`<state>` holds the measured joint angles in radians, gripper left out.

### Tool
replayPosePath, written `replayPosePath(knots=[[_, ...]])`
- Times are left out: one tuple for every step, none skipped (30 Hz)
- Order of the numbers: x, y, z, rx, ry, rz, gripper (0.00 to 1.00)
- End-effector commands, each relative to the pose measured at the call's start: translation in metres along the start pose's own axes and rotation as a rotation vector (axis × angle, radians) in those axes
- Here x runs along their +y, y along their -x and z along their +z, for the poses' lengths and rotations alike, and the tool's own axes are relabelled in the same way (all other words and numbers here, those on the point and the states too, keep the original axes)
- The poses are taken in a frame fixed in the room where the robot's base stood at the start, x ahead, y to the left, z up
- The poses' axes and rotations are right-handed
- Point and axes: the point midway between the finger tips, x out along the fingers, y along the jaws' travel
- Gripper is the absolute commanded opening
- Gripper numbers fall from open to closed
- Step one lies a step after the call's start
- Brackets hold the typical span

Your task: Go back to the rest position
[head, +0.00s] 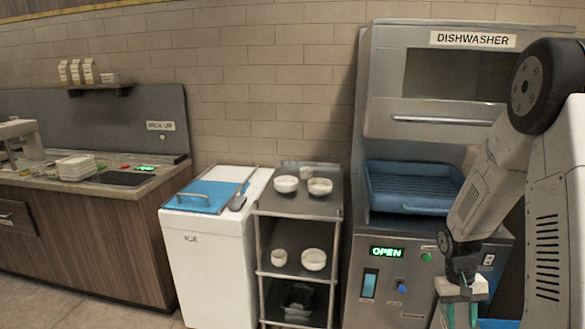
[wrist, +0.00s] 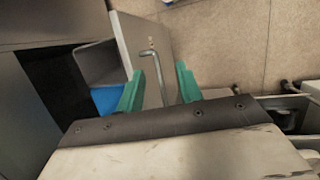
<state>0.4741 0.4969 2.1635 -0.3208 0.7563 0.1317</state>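My gripper (head: 460,314) is at the lower right of the head view, low in front of the dishwasher (head: 470,125). Its tips run to the bottom edge of that view. In the wrist view my gripper (wrist: 159,88) shows two green fingers standing apart, with nothing held between them. A bent grey metal rod (wrist: 155,68) shows beyond the gap between the fingers; I cannot tell whether it touches them. The arm hangs down with its elbow high at the right.
The dishwasher hood is up over a blue rack (head: 410,185), and its sign reads OPEN (head: 387,252). A shelf cart (head: 300,207) with several white bowls stands left of it, then a white ice bin (head: 205,265) and a wooden counter (head: 95,235). Floor shows at lower left.

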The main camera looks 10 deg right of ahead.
Motion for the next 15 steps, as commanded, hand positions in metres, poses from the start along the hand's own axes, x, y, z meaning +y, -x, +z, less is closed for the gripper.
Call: replayPosePath(knots=[[-0.006,0.021,0.014,0.003,0.006,-0.001,0.36],[-0.01,0.032,0.023,-0.001,0.011,-0.004,0.36],[-0.015,0.047,0.035,-0.002,0.016,-0.007,0.36],[-0.02,0.058,0.045,-0.003,0.021,-0.01,0.36],[-0.024,0.069,0.055,-0.001,0.026,-0.013,0.36],[-0.03,0.083,0.069,0.001,0.035,-0.018,0.36],[-0.035,0.092,0.079,0.002,0.041,-0.022,0.36],[-0.039,0.102,0.089,0.006,0.047,-0.027,0.36],[-0.045,0.114,0.103,0.012,0.057,-0.032,0.36],[-0.049,0.122,0.114,0.017,0.065,-0.037,0.36],[-0.054,0.13,0.124,0.023,0.073,-0.042,0.36],[-0.059,0.14,0.138,0.032,0.084,-0.048,0.36],[-0.063,0.147,0.148,0.039,0.093,-0.054,0.36],[-0.067,0.153,0.158,0.047,0.102,-0.059,0.36],[-0.072,0.161,0.172,0.059,0.115,-0.066,0.36]])
